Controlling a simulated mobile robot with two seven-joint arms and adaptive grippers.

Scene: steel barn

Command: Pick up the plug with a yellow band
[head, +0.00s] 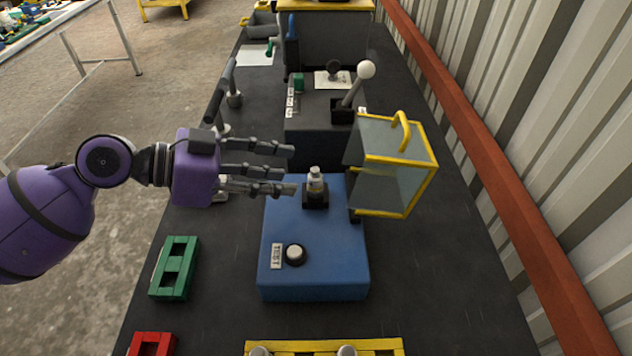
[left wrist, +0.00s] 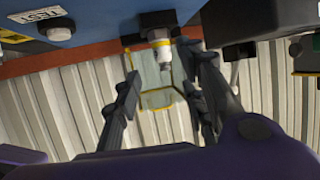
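The plug with a yellow band (head: 316,182) is small and white-grey. It stands upright in a black socket (head: 315,199) on top of the blue test box (head: 313,270). My left gripper (head: 288,171) is open and empty. Its dark fingers point right, with their tips just left of the plug and apart from it. In the left wrist view the plug (left wrist: 160,50) shows between and beyond the spread fingers (left wrist: 160,75), its yellow band visible. My right gripper is out of view.
A yellow-framed clear guard (head: 398,165) with a handle stands open right of the plug. A grey box with a white-knobbed lever (head: 366,70) is behind. Green (head: 175,268), red (head: 152,344) and yellow (head: 325,346) racks lie in front. A corrugated wall is at right.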

